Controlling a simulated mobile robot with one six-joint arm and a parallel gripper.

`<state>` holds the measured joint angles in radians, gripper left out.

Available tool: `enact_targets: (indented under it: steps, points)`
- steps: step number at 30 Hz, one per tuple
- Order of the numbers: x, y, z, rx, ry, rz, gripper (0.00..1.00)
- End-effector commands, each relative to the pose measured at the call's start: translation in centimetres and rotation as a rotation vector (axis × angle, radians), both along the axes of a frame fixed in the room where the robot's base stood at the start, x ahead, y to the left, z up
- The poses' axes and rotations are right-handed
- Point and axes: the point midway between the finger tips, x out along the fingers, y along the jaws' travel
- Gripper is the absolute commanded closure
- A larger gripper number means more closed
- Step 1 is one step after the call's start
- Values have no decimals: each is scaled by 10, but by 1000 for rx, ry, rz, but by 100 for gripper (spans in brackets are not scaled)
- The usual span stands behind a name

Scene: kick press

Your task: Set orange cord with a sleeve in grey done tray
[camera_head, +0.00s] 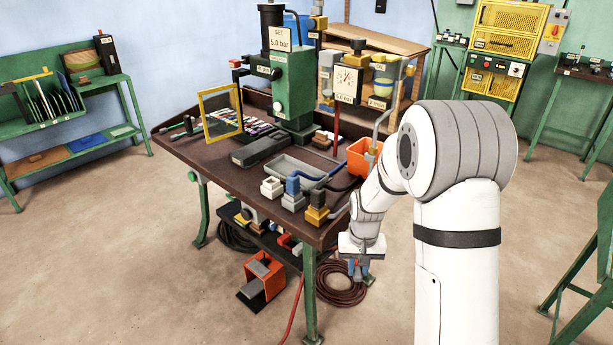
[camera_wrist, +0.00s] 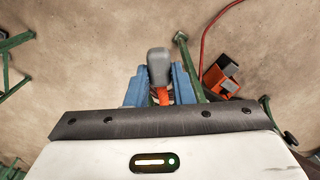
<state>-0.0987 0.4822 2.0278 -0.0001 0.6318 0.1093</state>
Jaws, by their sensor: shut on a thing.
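My gripper (camera_head: 360,272) hangs low beyond the right front corner of the bench, below the level of its top. In the wrist view its two blue fingers (camera_wrist: 160,85) are shut on the orange cord (camera_wrist: 162,96), which has a grey rounded end (camera_wrist: 158,63) standing out past the fingertips. I cannot tell whether that grey end is the sleeve. The rest of the cord is hidden by the gripper. A shallow grey tray (camera_head: 274,172), seemingly the done tray, lies on the bench top. Its label is not readable.
The dark bench top (camera_head: 190,148) carries a green press (camera_head: 293,85), an orange bin (camera_head: 362,158) and blue, white and yellow blocks near the front right edge. An orange foot pedal (camera_head: 265,277) and coiled hose (camera_head: 343,290) lie on the floor.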

Motion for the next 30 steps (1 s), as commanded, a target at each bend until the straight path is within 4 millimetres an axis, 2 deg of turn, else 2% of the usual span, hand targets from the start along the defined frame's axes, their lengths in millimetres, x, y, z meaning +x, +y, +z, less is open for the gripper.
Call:
enact_targets:
  steps: [1,4,14,22,30]
  points:
    - [0,1,14,0,-1,3,100]
    - [0,3,29,0,-1,6,100]
    - [0,8,62,0,-2,27,100]
    - [-3,63,101,-2,-1,359,100]
    - [-17,117,148,-3,5,708,100]
